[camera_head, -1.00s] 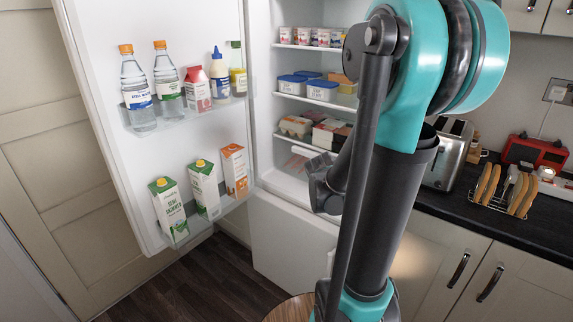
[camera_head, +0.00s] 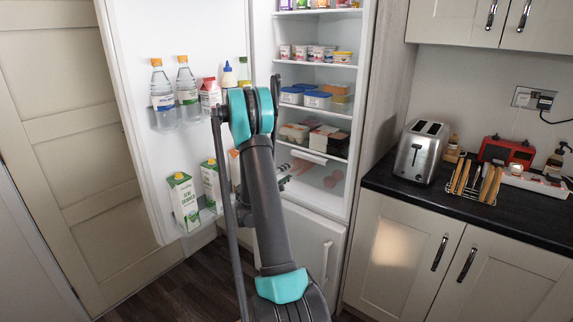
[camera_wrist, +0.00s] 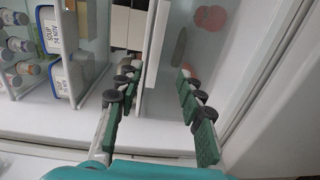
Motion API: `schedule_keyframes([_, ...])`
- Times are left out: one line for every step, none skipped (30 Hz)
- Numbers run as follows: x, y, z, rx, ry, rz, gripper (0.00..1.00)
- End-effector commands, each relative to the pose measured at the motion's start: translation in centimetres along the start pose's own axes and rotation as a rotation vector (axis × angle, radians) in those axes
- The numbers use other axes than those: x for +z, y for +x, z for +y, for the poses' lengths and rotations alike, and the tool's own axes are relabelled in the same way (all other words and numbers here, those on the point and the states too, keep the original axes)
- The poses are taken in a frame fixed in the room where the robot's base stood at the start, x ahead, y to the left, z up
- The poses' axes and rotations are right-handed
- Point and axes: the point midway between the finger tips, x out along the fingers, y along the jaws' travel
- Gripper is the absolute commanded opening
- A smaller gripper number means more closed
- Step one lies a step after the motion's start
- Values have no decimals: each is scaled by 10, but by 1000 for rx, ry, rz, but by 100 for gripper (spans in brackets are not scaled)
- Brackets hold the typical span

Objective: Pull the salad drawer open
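The salad drawer (camera_head: 328,184) is the clear compartment at the bottom of the open fridge, with a pale handle (camera_head: 309,156) along its top. Red round items and a long green one show through it in the wrist view (camera_wrist: 212,60). My gripper (camera_wrist: 158,78) is open and empty there, its green-padded fingers spread in front of the drawer and a white strip at its top. Whether they touch anything, I cannot tell. In the head view my arm mostly hides the gripper, which is just left of the drawer.
The fridge door (camera_head: 130,60) stands open at left, with bottles and cartons in its racks. Tubs (camera_head: 317,99) and packs fill the shelves above the drawer. The counter (camera_head: 390,180) with a toaster (camera_head: 421,152) is at right. A freezer door (camera_head: 310,245) is below.

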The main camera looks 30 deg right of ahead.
Motion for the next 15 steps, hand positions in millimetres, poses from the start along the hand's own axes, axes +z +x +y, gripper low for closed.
schedule_keyframes([-1, 4, -2, 17, -11, -1, 38])
schedule_keyframes([-2, 5, -3, 25, -17, -1, 38])
schedule_keyframes([-2, 7, -3, 32, -22, -1, 38])
schedule_keyframes([-2, 8, -3, 37, -25, -1, 38])
schedule_keyframes([-3, 9, -3, 40, -28, -2, 38])
schedule_keyframes([-3, 12, -3, 42, -29, -2, 38])
schedule_keyframes([-3, 14, -3, 43, -29, -2, 38])
schedule_keyframes([-3, 17, -3, 43, -29, -2, 38])
schedule_keyframes([-3, 21, -3, 42, -29, -2, 38])
schedule_keyframes([-3, 25, -3, 42, -29, -2, 38])
schedule_keyframes([-2, 30, -3, 42, -29, -2, 38])
schedule_keyframes([-2, 37, -2, 42, -29, -4, 38])
schedule_keyframes([-2, 42, -2, 41, -28, -4, 38])
schedule_keyframes([-2, 48, -2, 41, -28, -3, 38])
schedule_keyframes([-2, 56, -2, 41, -28, -4, 38])
